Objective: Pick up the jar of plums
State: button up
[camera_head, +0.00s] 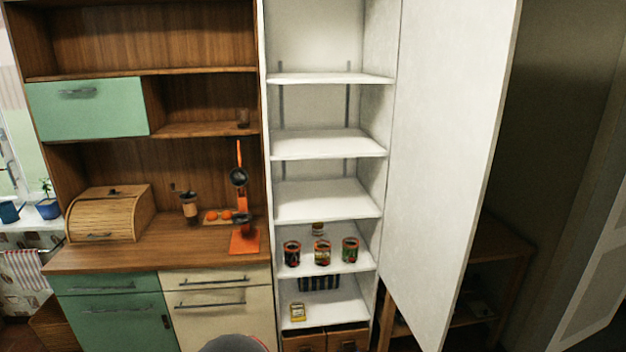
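Several jars stand on a lower shelf (337,266) of the open white cupboard. In the front row are a left jar with dark contents (292,254), a middle jar with a pale label (322,253) and a right jar with a dark green and red look (350,250). A smaller jar (318,229) stands behind them. The labels are too small to read, so I cannot tell which one holds plums. My gripper is not in view.
The tall white cupboard door (445,150) stands open on the right. The shelves above the jars (325,200) are bare. Below are a striped dark box (319,283), a small yellowish item (298,312) and brown boxes (347,340). A wooden counter (165,255) with a bread box (110,213) stands left.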

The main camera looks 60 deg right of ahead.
aim_at(288, 256)
jog(key=l+z, duration=0.1)
jog(key=z, duration=0.3)
jog(key=l+z, duration=0.1)
jog(key=z, duration=0.35)
jog(key=l+z, duration=0.15)
jog(key=z, duration=0.25)
jog(key=l+z, duration=0.15)
jog(key=z, duration=0.25)
jog(key=l+z, duration=0.1)
jog(key=l, duration=0.2)
jog(key=i, duration=0.05)
